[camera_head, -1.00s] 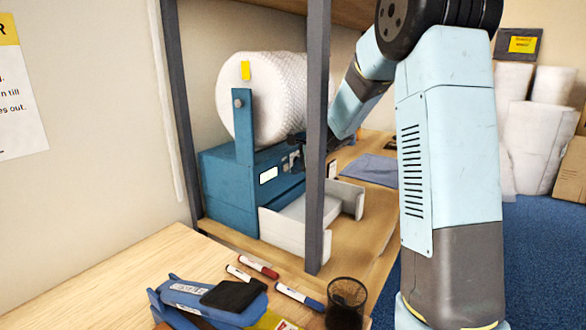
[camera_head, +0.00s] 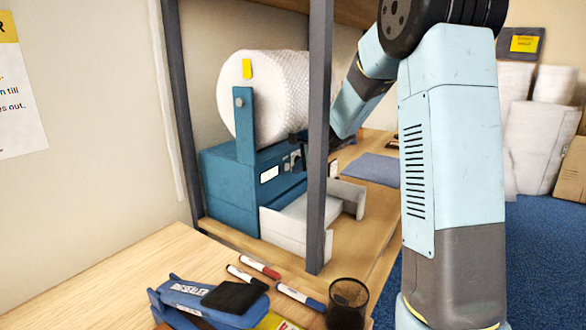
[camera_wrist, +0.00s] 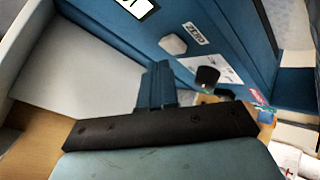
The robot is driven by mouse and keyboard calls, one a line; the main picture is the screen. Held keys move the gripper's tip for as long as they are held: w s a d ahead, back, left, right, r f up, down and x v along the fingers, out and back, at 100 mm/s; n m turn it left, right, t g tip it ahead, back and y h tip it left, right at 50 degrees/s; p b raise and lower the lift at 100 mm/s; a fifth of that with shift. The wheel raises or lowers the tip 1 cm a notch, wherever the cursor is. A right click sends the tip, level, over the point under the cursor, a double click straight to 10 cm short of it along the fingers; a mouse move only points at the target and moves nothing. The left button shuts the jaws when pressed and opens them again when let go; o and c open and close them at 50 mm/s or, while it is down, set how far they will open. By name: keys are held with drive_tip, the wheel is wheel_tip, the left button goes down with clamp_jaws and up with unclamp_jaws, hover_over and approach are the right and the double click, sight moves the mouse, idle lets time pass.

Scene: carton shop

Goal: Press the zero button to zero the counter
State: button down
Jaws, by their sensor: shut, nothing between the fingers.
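The blue wrap machine (camera_head: 230,185) stands on the shelf, with a small white display (camera_head: 269,174) on its front. In the wrist view, the display (camera_wrist: 137,5) is cut off by the top edge. Below it are a pale, many-sided button (camera_wrist: 172,44) with a small label (camera_wrist: 194,33) beside it, and a black knob (camera_wrist: 207,76) on a white plate. The label is too blurred to read surely. My gripper (camera_wrist: 157,84) is shut and empty, close to the panel, its tips below the pale button and apart from it in the picture. In the head view, my gripper (camera_head: 298,140) is partly hidden by the post.
A grey upright post (camera_head: 318,150) stands before the machine. A bubble-wrap roll (camera_head: 262,95) sits on top. A white tray (camera_head: 285,230) lies in front. Markers (camera_head: 300,297), a tape sealer (camera_head: 195,300) and a mesh cup (camera_head: 347,300) are on the near table.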

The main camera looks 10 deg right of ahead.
drive_tip(key=s+d, duration=0.2)
drive_tip(key=shift+s+d+r, duration=0.15)
drive_tip(key=shift+s+r, duration=0.2)
idle(0.6)
